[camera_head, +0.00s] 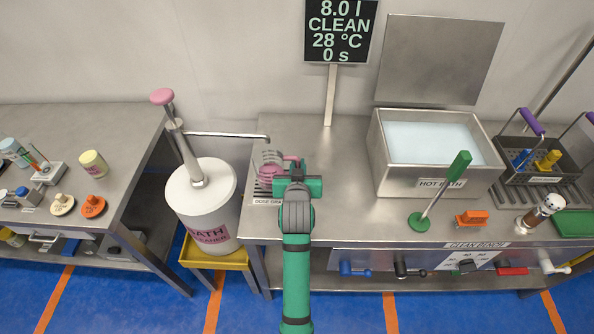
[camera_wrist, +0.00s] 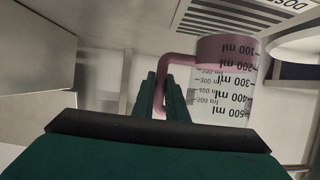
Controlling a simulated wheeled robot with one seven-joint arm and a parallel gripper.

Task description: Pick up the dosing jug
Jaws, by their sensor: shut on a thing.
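The dosing jug (camera_head: 268,159) is a clear vessel with ml marks and a pink handle, at the left end of the steel bench by the dose drain. In the wrist view the jug (camera_wrist: 222,85) shows upside down, with pink at its upper end in the picture and its pink handle (camera_wrist: 168,75) to the left. My gripper (camera_head: 296,170) is at the jug's right side, and its green fingers (camera_wrist: 163,98) are shut on the handle. My gripper hides part of the jug in the head view. I cannot tell if the jug touches the drain.
The pump spout (camera_head: 230,135) of the white bath cleaner drum (camera_head: 203,205) reaches over to just above the jug. The hot bath (camera_head: 432,155), a green-handled tool (camera_head: 443,190) and an orange block (camera_head: 471,217) stand to the right. The bench between is clear.

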